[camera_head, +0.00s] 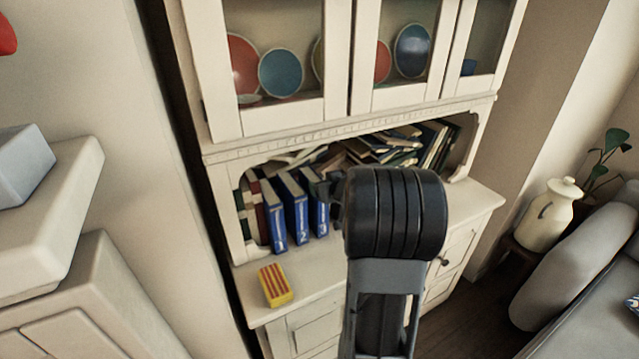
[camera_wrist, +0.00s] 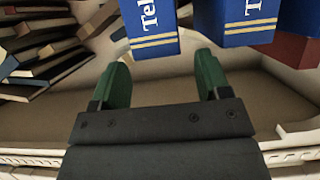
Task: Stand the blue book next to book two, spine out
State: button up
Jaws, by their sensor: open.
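Three blue books with white spine lettering stand upright in a row in the hutch niche, spines out. In the head view they are the left one (camera_head: 273,214), book two (camera_head: 294,207) in the middle and the right one (camera_head: 318,214). My gripper (camera_wrist: 162,56) is open, its green fingers pointing at the right blue book (camera_wrist: 149,22). In the wrist view this book's spine end lies between the fingertips, with a gap to the neighbouring blue book (camera_wrist: 236,20). I cannot tell whether a finger touches it. My arm hides most of the gripper in the head view.
A heap of loose books (camera_head: 390,148) fills the niche to the right. Dark red and green books (camera_head: 252,210) stand at the left end. A yellow-and-red striped box (camera_head: 275,285) lies on the counter's front left. The glass-doored cabinet above holds plates (camera_head: 281,73).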

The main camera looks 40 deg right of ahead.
jog(key=p+v, duration=0.1)
jog(key=v, duration=0.6)
jog(key=s+a+n+g+y, duration=0.1)
jog(key=s+a+g, duration=0.4)
jog(key=a, duration=0.8)
jog(key=s+a+f+g, duration=0.1)
jog(key=s+a+g, duration=0.3)
jog(key=s+a, duration=0.5)
jog(key=a, duration=0.3)
jog(key=shift+s+a+f+n+g+y, duration=0.35)
jog(key=shift+s+n+g+y, duration=0.05)
